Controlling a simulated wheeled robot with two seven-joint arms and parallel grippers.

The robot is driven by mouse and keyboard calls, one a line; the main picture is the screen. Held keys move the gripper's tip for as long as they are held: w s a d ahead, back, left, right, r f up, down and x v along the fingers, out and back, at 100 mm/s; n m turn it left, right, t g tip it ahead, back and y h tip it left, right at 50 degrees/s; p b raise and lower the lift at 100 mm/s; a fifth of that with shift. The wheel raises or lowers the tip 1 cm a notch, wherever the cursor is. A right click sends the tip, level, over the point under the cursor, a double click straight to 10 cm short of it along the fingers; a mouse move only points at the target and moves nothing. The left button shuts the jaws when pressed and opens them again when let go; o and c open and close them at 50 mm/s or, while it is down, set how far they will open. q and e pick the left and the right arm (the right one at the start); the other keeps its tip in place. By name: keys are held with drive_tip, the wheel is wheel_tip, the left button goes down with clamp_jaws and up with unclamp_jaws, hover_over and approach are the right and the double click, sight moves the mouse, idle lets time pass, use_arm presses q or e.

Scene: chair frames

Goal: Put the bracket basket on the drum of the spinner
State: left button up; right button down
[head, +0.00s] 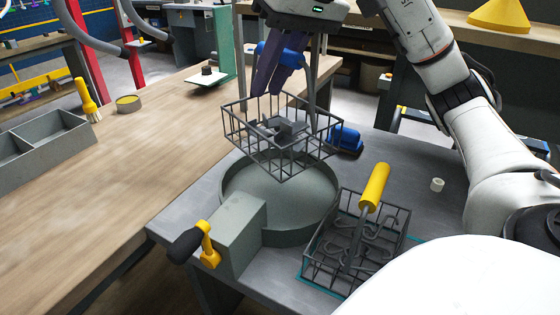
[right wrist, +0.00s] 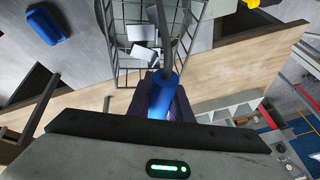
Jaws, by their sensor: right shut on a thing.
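The bracket basket (head: 241,135) is a dark wire basket with grey brackets inside and a blue handle (head: 268,48). My right gripper (head: 277,80) is shut on that handle and holds the basket over the spinner's drum (head: 237,197). The basket overlaps the drum's far rim in the head view; its exact height above the drum is hard to tell. The right wrist view shows the blue handle (right wrist: 161,96) between the fingers and the brackets (right wrist: 143,50) in the basket. The spinner has a grey box (head: 236,232) and a yellow crank with a black grip (head: 186,244). My left gripper is not in view.
A second wire basket (head: 310,262) with a yellow handle (head: 374,187) and hooks stands right beside the drum. A blue object (head: 346,138) lies behind it. A wooden bench with a grey tray (head: 50,145) is at left.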

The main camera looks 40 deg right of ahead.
sight(275, 112)
drive_tip(key=shift+f+b, duration=0.35)
drive_tip(key=shift+f, duration=0.55)
wheel_tip(275, 112, down, 5)
drive_tip(key=shift+f+b, duration=0.15)
drive_tip(key=shift+b, duration=0.75)
wheel_tip(275, 112, down, 4)
drive_tip(key=shift+f+b, duration=0.1)
drive_tip(key=shift+b, duration=0.55)
drive_tip(key=shift+f, duration=0.2)
drive_tip(key=shift+r, duration=0.1)
drive_tip(key=shift+f, duration=0.25)
drive_tip(key=c, duration=1.6)
unclamp_jaws()
drive_tip(key=shift+r, duration=0.1)
